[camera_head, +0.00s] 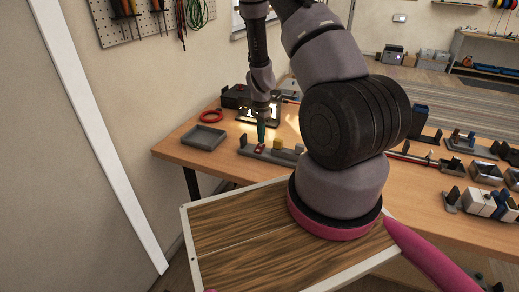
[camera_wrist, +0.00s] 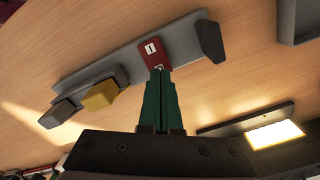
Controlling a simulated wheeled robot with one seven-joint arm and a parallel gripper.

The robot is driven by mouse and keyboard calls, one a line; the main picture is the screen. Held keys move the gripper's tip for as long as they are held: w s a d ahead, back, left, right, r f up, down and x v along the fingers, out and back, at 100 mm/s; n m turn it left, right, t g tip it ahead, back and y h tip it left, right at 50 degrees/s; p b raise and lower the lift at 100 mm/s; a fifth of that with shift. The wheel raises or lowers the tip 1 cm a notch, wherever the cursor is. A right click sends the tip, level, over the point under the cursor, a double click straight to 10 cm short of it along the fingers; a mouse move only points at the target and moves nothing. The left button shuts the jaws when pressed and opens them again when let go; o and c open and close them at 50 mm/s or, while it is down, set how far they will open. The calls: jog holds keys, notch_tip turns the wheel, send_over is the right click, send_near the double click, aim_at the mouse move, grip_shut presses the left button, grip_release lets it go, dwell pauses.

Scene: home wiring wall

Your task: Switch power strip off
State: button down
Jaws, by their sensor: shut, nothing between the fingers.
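The grey power strip (camera_head: 284,157) lies on the wooden workbench; it crosses the upper part of the wrist view (camera_wrist: 185,46). Its red rocker switch (camera_wrist: 151,51) shows a white "I" mark, with part of another mark at the fingertips. A yellow plug (camera_wrist: 101,96) and dark grey plugs (camera_wrist: 57,113) sit along the strip, and a dark block (camera_wrist: 210,41) stands at its other end. My gripper (camera_wrist: 160,73) has green fingers closed together, empty, with tips at the switch's near end. I cannot tell whether they touch it. The switch also shows in the head view (camera_head: 260,149).
A lit lamp panel (camera_wrist: 274,134) stands close beside my gripper. A grey tray (camera_head: 203,137) and a red ring (camera_head: 211,116) lie left of the strip. Several fixtures and tools crowd the bench's right side. Bare wood (camera_head: 180,150) shows at the left edge.

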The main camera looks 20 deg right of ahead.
jog(key=shift+f, duration=0.85)
dwell(0.3)
jog(key=shift+r, duration=3.55)
